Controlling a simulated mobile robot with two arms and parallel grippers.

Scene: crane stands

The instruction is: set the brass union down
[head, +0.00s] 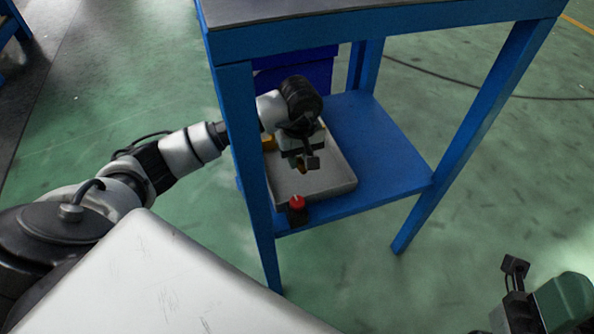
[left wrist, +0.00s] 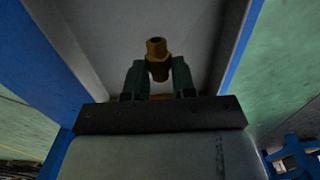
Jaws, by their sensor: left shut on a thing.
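The brass union (left wrist: 157,60) is between the two fingertips of my left gripper (left wrist: 157,73) in the left wrist view, and the gripper is shut on it. In the head view my left gripper (head: 301,165) points down over a grey tray (head: 338,187) on the lower blue shelf. Only a small bit of the union (head: 302,170) shows there below the fingers. I cannot tell whether it touches the tray floor. My right gripper (head: 512,276) is at the lower right corner, partly cut off, far from the tray; its opening is unclear.
A yellow thing (head: 268,143) is at the tray's back left. A red-topped dark object (head: 297,204) is at its front edge. The blue table top (head: 380,30) and legs (head: 250,150) frame the shelf. The shelf's right side (head: 390,150) is bare.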

